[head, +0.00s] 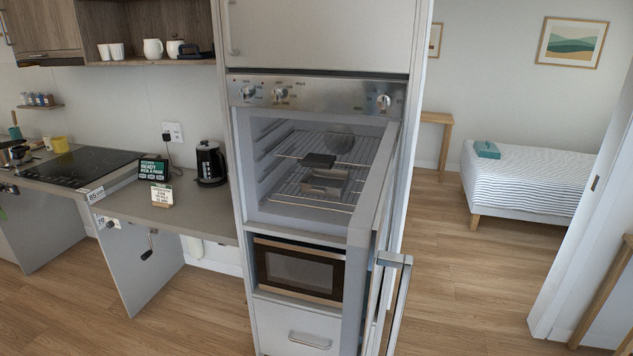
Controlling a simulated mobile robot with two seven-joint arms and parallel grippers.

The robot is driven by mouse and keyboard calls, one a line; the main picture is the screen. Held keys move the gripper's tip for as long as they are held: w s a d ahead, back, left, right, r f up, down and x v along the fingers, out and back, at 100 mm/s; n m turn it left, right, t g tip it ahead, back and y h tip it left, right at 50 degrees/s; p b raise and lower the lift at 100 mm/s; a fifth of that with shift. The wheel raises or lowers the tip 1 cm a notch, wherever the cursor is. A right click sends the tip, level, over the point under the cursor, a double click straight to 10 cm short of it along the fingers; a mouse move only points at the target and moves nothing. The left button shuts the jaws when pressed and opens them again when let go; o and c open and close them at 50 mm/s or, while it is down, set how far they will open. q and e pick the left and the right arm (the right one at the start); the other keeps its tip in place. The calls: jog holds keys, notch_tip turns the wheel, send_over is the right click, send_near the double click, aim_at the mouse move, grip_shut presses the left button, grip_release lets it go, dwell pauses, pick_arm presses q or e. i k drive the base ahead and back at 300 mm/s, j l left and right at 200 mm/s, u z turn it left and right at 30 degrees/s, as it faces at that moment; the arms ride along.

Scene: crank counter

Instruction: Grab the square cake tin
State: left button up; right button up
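The built-in oven (295,222) stands open in a tall cabinet. A square grey metal tin (323,184), which looks like the square cake tin, sits inside on a wire rack. A dark flat item (318,160) shows just above and behind it, partly overlapping it in the picture; I cannot tell if they touch. A rounded grey dish or pan (340,143) is farther back on a rack. Neither of my grippers is in view, and nothing is seen holding the tin.
The oven door (375,190) is swung open at the right, with a long bar handle (393,262) low on it. A microwave (298,270) is below the oven. A counter with a black kettle (210,163) is at left. Floor at right is clear up to the bed (530,180).

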aim_at(332, 183)
jog(key=i+j, duration=0.15)
jog(key=j, duration=0.2)
jog(key=i+j+z, duration=0.1)
jog(key=j, duration=0.25)
jog(key=i+j, duration=0.2)
jog(key=j, duration=0.2)
jog(key=i+j+z, duration=0.1)
jog(key=j, duration=0.25)
jog(key=i+j, duration=0.15)
jog(key=j, duration=0.25)
jog(key=i+j+z, duration=0.2)
jog(key=i+j, duration=0.2)
jog(key=j, duration=0.25)
jog(key=i+j+z, duration=0.1)
jog(key=i+j, duration=0.1)
jog(key=j, duration=0.1)
